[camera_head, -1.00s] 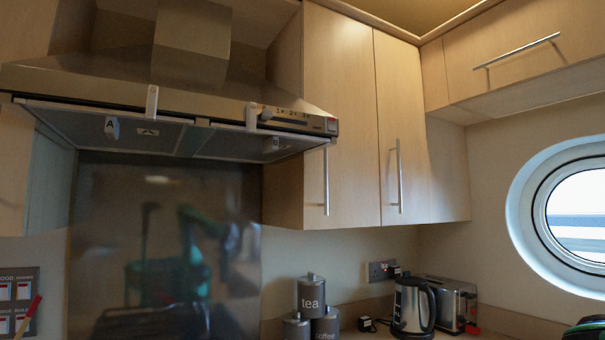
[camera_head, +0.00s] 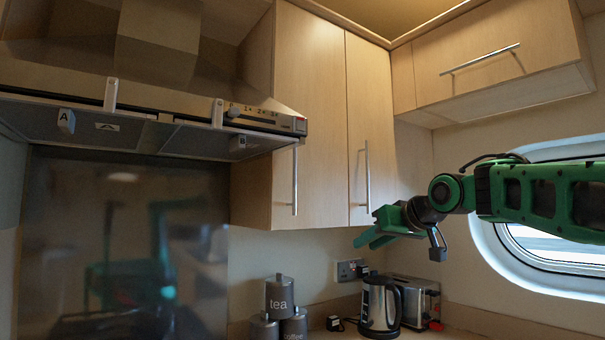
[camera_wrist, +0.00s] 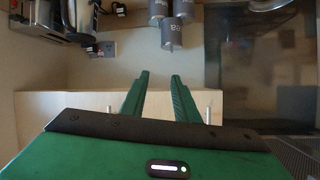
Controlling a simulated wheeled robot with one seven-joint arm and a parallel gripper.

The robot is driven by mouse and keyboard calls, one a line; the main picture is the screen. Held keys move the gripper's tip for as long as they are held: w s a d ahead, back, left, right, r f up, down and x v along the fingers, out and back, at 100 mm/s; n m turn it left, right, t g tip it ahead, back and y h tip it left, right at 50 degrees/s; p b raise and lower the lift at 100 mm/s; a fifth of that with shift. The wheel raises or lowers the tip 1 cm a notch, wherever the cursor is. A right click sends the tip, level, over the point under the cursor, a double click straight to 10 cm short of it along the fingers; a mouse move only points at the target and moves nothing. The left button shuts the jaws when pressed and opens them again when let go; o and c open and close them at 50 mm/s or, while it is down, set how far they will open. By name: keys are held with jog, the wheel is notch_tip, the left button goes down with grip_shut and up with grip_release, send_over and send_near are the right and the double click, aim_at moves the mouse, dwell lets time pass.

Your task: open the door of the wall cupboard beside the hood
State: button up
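The wall cupboard right of the hood (camera_head: 150,100) has two pale wood doors, both shut. The left door (camera_head: 310,110) has a vertical bar handle (camera_head: 294,182) at its lower left. The right door (camera_head: 368,110) has a similar handle (camera_head: 367,178). My gripper (camera_head: 364,240) is in front of the cupboard, near the lower edge of the right door in the picture, and touches no handle that I can see. In the wrist view my gripper (camera_wrist: 161,77) shows two green fingers apart with nothing between them. A handle end (camera_wrist: 208,114) shows beside the fingers there.
On the worktop below are a kettle (camera_head: 380,305), a toaster (camera_head: 420,300) and dark canisters (camera_head: 280,293). A flap cupboard (camera_head: 480,65) is at the upper right. My arm crosses in front of the round window (camera_head: 550,262). Space left of my gripper, below the cupboard, is clear.

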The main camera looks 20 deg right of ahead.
aim_at(302, 166)
jog(key=w+a+r+n+t+y, duration=0.1)
jog(key=a+r+n+y, duration=0.3)
jog(key=r, duration=0.6)
jog(key=w+a+r+n+t+y, duration=0.1)
jog(key=a+r+n+t+y, duration=0.15)
jog(key=a+r, duration=0.45)
jog(key=shift+m+g, duration=0.25)
jog(key=shift+m, duration=0.1)
jog(key=w+a, duration=0.1)
jog(key=w, duration=0.2)
jog(key=w+a+r, duration=0.1)
jog(key=w, duration=0.2)
jog(key=w+a+r, duration=0.1)
jog(key=w, duration=0.2)
jog(key=shift+w+a+r, duration=0.1)
jog(key=shift+r, duration=0.05)
grip_shut()
